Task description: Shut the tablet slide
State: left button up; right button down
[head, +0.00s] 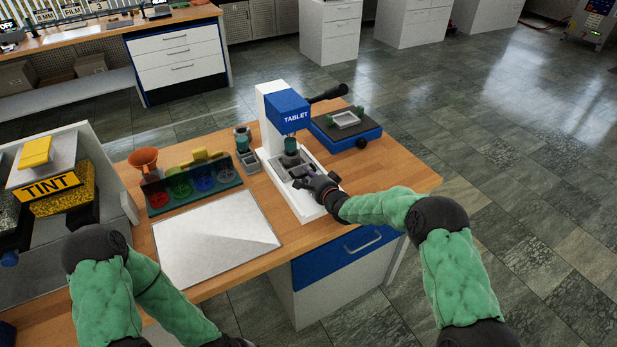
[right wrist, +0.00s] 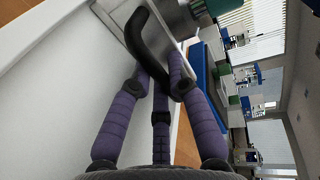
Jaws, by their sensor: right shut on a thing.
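The tablet press (head: 287,106), white with a blue head marked TABLET, stands on the wooden bench in the head view. Its grey slide (head: 283,168) lies in the white base below the dark green punch. My right gripper (head: 302,182) reaches in from the right at the front of the slide. In the right wrist view, its purple fingers (right wrist: 160,78) are closed around a black curved handle (right wrist: 137,32). The slide's handle is mostly hidden by the gripper in the head view. My left arm is at the lower left; its gripper is out of the picture.
A blue device (head: 348,137) with a small tray sits right of the press. A dark rack (head: 190,192) with coloured rings, an orange funnel (head: 144,158) and a white sheet (head: 215,240) are to the left. The TINT machine (head: 48,190) stands at far left.

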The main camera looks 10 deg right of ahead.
jog(key=c, duration=1.2)
grip_release()
jog(key=shift+w, duration=0.2)
jog(key=shift+o, duration=0.2)
jog(key=shift+w+a, duration=0.1)
jog(key=shift+s, duration=0.25)
jog(key=v, duration=1.1)
jog(key=shift+s+r, duration=0.15)
jog(key=shift+s, duration=0.15)
